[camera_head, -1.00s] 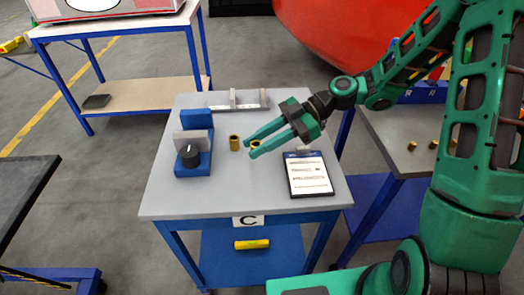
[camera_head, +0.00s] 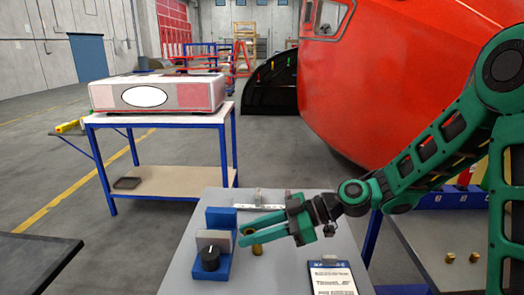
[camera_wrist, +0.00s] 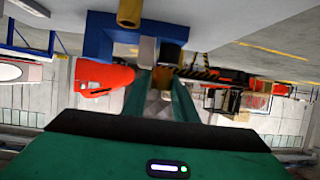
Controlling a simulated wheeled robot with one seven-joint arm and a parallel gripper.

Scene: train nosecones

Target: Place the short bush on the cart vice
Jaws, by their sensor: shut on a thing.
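My gripper (camera_head: 248,234) reaches in from the right above the cart table, its fingers pointing left. It is shut on a small brass bush (camera_head: 247,231), mostly hidden between the fingertips; in the wrist view it is a dark brownish patch (camera_wrist: 162,78). Another brass bush (camera_head: 257,250) stands on the table just below the fingers; it also shows in the wrist view (camera_wrist: 130,12). The blue cart vice (camera_head: 222,218), with a pale grey jaw and black knob (camera_head: 210,258), stands to the left of the fingertips. The vice also shows in the wrist view (camera_wrist: 98,38).
A clipboard (camera_head: 332,279) lies on the table at the front right. A grey metal bracket (camera_head: 260,200) stands at the back. A white table (camera_head: 160,118) stands behind at left.

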